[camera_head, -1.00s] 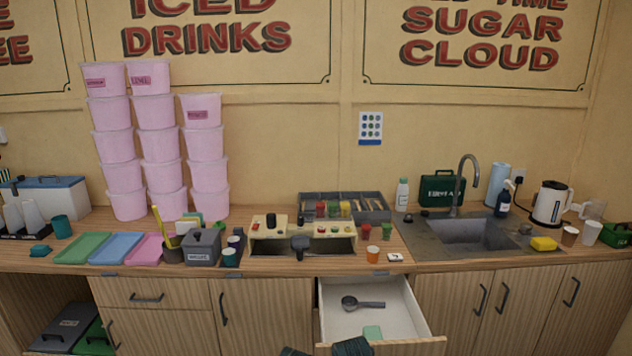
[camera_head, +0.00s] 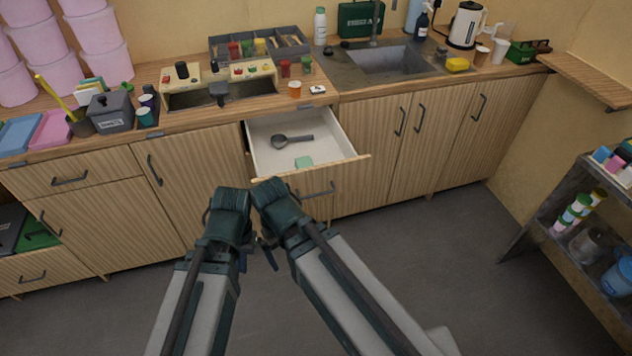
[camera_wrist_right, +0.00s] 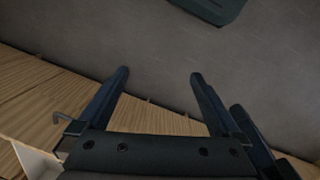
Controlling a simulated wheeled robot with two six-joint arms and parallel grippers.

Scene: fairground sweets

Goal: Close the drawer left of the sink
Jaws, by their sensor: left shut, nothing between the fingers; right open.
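The drawer (camera_head: 337,152) left of the sink (camera_head: 385,60) is pulled well out. A dark ladle (camera_head: 293,139) and a small green block (camera_head: 304,162) lie inside it. Its wooden front faces me, partly hidden by my right arm. My left gripper (camera_head: 242,258) is shut and empty, low in front of the cabinets and apart from the drawer. My right gripper shows in the right wrist view (camera_wrist_right: 158,75), with its two fingers apart and nothing between them. Part of the pale drawer and wooden cabinet fronts show at the lower left there.
The counter above holds a grey box (camera_head: 109,112), an orange cup (camera_head: 295,89), a yellow sponge (camera_head: 457,64) and a kettle (camera_head: 467,25). A metal shelf (camera_head: 560,205) stands at the right. The grey floor (camera_head: 440,260) before the cabinets is clear.

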